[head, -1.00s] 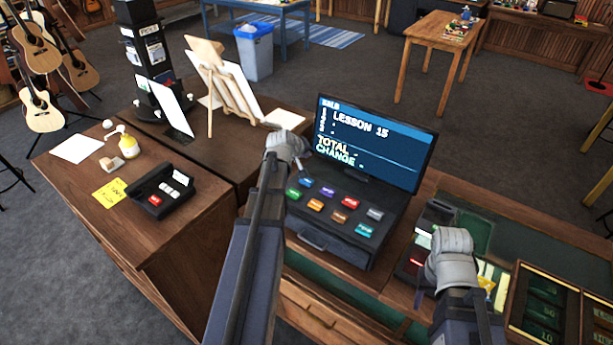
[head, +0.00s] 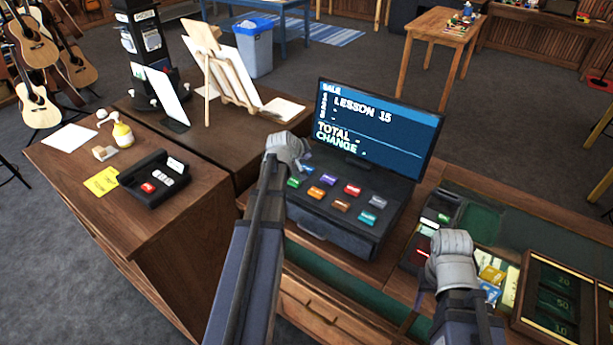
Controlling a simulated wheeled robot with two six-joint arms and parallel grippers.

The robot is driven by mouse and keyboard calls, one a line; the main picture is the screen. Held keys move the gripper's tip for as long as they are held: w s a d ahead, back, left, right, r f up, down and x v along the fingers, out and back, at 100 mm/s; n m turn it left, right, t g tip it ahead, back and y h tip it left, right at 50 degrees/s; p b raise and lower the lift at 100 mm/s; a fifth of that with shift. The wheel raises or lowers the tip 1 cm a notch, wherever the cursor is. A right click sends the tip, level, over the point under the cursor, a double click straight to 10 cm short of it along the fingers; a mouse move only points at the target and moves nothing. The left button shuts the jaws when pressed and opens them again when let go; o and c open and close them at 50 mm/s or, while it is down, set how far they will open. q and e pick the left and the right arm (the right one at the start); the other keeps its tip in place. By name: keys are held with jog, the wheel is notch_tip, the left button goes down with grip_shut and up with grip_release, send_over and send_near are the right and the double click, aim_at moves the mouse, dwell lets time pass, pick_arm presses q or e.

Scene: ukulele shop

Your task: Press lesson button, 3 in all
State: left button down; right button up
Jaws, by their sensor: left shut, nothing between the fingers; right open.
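The register keypad (head: 335,230) holds two rows of coloured buttons, including green (head: 294,182), orange (head: 316,192), red (head: 352,189) and teal (head: 368,217). Their labels are too small to read, so I cannot tell which is the lesson button. My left gripper (head: 303,163) is shut and empty at the keypad's far-left corner, by a blue button (head: 308,169); I cannot tell whether it touches it. The register screen (head: 375,130) shows "LESSON 15", with no figures after TOTAL and CHANGE. My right gripper (head: 437,262) is open at the right; its fingers are largely hidden.
A banknote tray (head: 553,300) is at the lower right, near another dark device (head: 440,212).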

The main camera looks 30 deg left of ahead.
aim_at(309, 165)
pick_arm(q)
jog(key=shift+f+b, duration=0.7)
jog(key=shift+f, duration=0.55)
pick_arm(e)
jog(key=shift+f, duration=1.2)
pick_arm(q)
jog(key=shift+f+b, duration=0.4)
pick_arm(e)
jog(key=shift+f, duration=0.4)
pick_arm(q)
jog(key=shift+f+b, duration=0.45)
pick_arm(e)
jog(key=shift+f, duration=0.45)
pick_arm(q)
jog(key=shift+r, duration=0.1)
pick_arm(e)
jog(key=shift+r, duration=0.1)
pick_arm(q)
jog(key=shift+r+p, duration=0.85)
jog(key=shift+p, duration=0.05)
pick_arm(e)
jog(key=shift+r, duration=0.8)
pick_arm(q)
notch_tip(309, 165, up, 5)
jog(key=p, duration=0.5)
pick_arm(e)
notch_tip(309, 165, up, 5)
